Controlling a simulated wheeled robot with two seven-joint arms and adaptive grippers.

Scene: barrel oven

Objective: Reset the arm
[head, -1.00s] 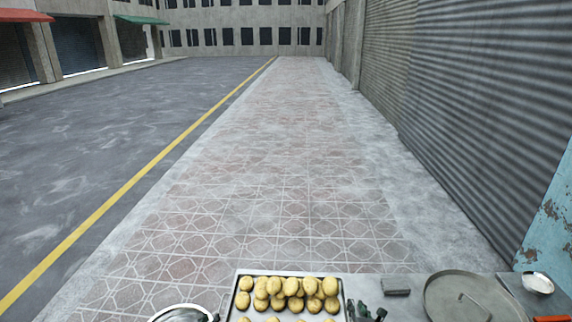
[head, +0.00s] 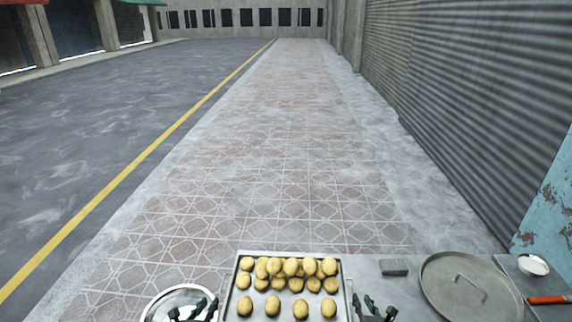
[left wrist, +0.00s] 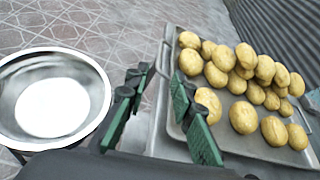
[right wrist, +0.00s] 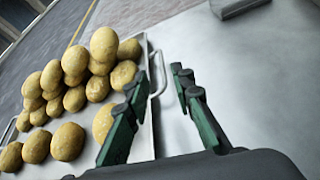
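My left gripper (head: 193,310) is low in the head view, between the metal bowl and the tray of potatoes. In the left wrist view its two green-padded fingers (left wrist: 160,115) are apart with nothing between them. My right gripper (head: 372,309) is just right of the tray. In the right wrist view its fingers (right wrist: 158,115) are also spread and empty, beside the tray's handle. Most of both arms is out of the head view.
A metal tray (head: 228,290) holds several potatoes (head: 290,267). A metal bowl (head: 158,303) stands to its left. A round lid (head: 445,285), grey block (head: 393,267), small white bowl (head: 533,265) and red-handled tool (head: 548,300) lie to the right. Bare counter (head: 405,300) shows between tray and lid.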

